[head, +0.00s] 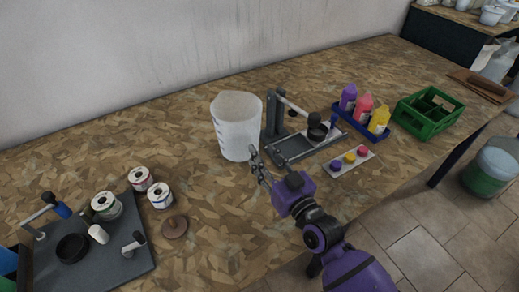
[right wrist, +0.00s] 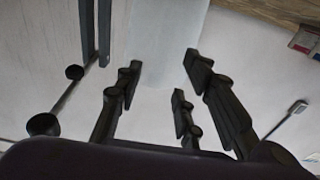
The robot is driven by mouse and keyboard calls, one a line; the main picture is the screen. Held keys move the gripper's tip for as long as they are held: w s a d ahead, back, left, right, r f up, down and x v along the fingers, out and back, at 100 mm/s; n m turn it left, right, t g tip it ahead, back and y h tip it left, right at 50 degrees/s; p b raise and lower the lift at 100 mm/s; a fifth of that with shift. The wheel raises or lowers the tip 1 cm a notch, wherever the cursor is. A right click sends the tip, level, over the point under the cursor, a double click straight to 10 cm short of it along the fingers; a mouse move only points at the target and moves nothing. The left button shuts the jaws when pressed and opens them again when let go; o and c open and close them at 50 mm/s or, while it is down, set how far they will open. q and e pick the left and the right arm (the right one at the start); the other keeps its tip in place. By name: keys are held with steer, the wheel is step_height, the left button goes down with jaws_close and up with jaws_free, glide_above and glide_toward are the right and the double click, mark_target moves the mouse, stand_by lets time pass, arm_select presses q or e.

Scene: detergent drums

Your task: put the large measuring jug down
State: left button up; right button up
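The large measuring jug (head: 236,128) is a tall, whitish translucent vessel. It stands upright on the wood-chip worktop, left of a grey press stand. My right gripper (head: 258,168) is just in front of the jug's lower right side, with its fingers spread. In the right wrist view the fingers (right wrist: 165,82) are apart, with a pale bluish band (right wrist: 168,35), which looks like the jug's wall, beyond them. Nothing is seen clamped between the fingers. I cannot tell whether a fingertip touches the jug. My left gripper is not in view.
Right of the jug are the press stand (head: 290,150), a white card with coloured caps (head: 349,160), a blue rack of bottles (head: 364,112) and a green crate (head: 427,112).

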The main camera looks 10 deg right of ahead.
steer(key=v, duration=0.8)
steer(key=shift+s+b, duration=0.4)
steer(key=shift+d, duration=0.15)
